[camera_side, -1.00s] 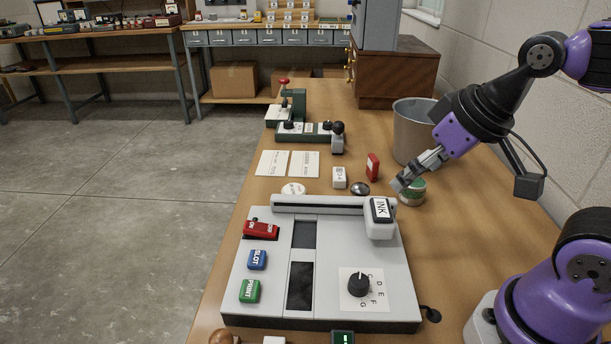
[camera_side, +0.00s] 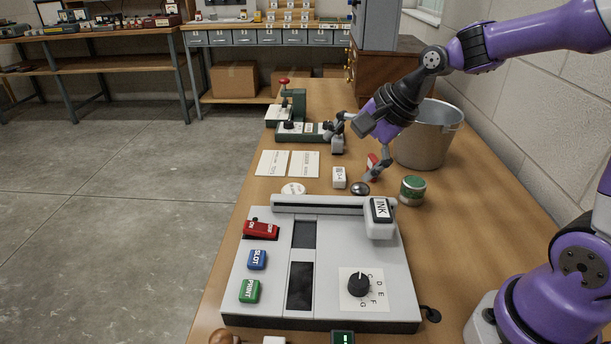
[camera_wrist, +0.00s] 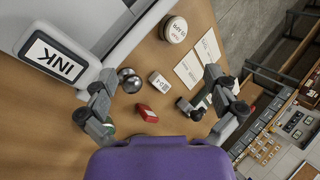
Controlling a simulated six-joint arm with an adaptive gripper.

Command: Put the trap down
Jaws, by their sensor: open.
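I cannot tell for sure which thing is the trap. My gripper (camera_side: 353,150) is open and points down over the table behind the printing machine (camera_side: 250,310). Its fingers are spread wide with nothing between them in the side view. In the wrist view, the open gripper (camera_wrist: 158,92) frames a small red block (camera_wrist: 147,113), a white labelled block (camera_wrist: 160,82) and a shiny dark dome (camera_wrist: 130,80). The red block (camera_side: 372,160) is partly hidden by a finger in the side view. The white block (camera_side: 339,178) and the dome (camera_side: 360,189) stand in front of the gripper.
A grey INK block (camera_side: 381,212) sits at the machine's rail. A green-labelled tin (camera_side: 412,190) and metal bucket (camera_side: 425,140) stand right. A green press (camera_side: 292,110) stands behind, close to the left finger. White cards (camera_side: 303,164) and a round disc (camera_side: 293,190) lie left.

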